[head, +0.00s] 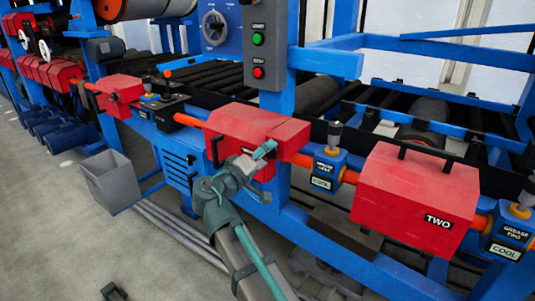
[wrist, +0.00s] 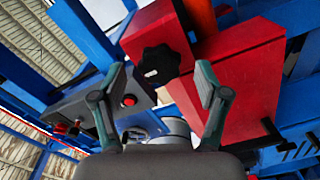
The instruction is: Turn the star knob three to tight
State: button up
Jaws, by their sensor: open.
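In the head view my gripper (head: 267,150) is at the front of the middle red housing (head: 240,125). Its label there is mostly covered, so I cannot read the number. The knob cannot be made out in the head view.
A red housing marked TWO (head: 415,195) stands to the right, with blue grease units (head: 326,170) beside it. A grey control box (head: 265,50) with green and red buttons is above. A grey bin (head: 110,180) stands on the floor at left. Blue frame beams surround the arm.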

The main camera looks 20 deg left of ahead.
jog(key=v, duration=1)
jog(key=shift+s, duration=0.3)
jog(key=shift+a, duration=0.1)
